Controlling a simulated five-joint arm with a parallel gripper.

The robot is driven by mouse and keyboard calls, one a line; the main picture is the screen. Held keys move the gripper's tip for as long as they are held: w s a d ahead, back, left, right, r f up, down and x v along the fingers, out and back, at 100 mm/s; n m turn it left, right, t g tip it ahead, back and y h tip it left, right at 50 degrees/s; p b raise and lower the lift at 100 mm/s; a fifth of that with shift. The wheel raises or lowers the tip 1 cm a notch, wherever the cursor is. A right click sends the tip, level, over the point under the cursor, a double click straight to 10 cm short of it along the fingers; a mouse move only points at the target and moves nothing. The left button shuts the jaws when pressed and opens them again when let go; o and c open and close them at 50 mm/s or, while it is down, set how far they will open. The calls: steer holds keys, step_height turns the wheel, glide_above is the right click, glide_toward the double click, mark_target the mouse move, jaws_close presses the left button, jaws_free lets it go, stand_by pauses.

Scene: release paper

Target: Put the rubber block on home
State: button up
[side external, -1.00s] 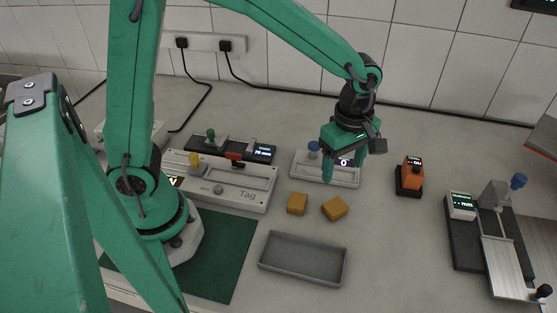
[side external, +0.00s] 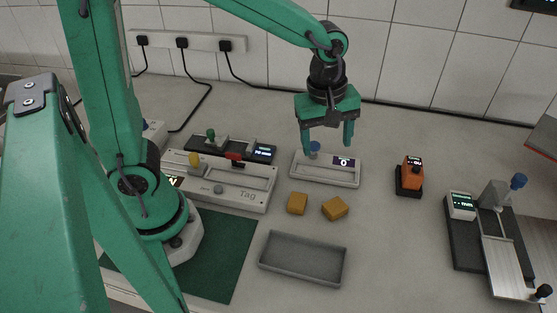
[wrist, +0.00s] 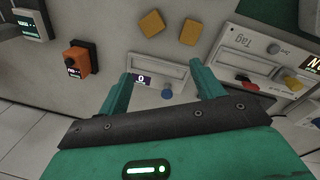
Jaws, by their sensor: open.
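My gripper (side external: 328,149) is open and empty, pointing down over a pale device with a blue knob (side external: 314,147) and a small display (side external: 343,161) reading 0. In the wrist view my gripper's fingers (wrist: 160,82) frame this device; its blue knob (wrist: 167,94) lies between them. Two ochre blocks lie on the bench in front of the device, a left one (side external: 297,203) and a right one (side external: 335,208). Both also show in the wrist view (wrist: 190,32) (wrist: 152,23). I cannot tell which thing is the rubber block, and no "home" label is readable.
A grey tray (side external: 303,281) lies in front of the blocks. A device marked Tag (side external: 247,196) with yellow and red knobs stands left, beside a green mat (side external: 225,262). An orange device (side external: 411,174) and a black-based fixture with a metal plate (side external: 510,268) stand right.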

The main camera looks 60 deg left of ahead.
steer(key=s+a+r+m+t, duration=0.4)
steer(key=s+a+r+m, duration=0.3)
steer(key=s+a+m, duration=0.3)
steer(key=s+m, duration=0.2)
steer(key=m, duration=0.2)
steer(key=shift+s+r, duration=0.15)
